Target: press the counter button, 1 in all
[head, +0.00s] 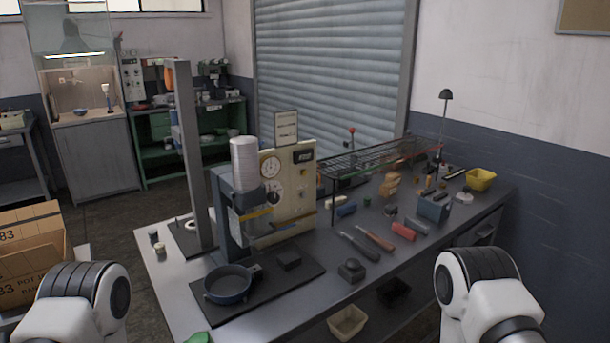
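A machine (288,195) with a cream front panel, two round dials and a small dark display (303,156) stands on the grey workbench. A small yellowish spot below the display may be a button, but it is too small to tell. A dark block with a rounded top (351,269) sits on the bench to the right of the machine's mat; I cannot tell whether it is the counter button. Parts of my two arms show at the bottom left and bottom right. Neither gripper is in view.
Tools and a red cylinder (403,231) lie to the right, below a wire rack (375,165). A grey post (190,150) rises left of the machine. Cardboard boxes (30,245) stand at left.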

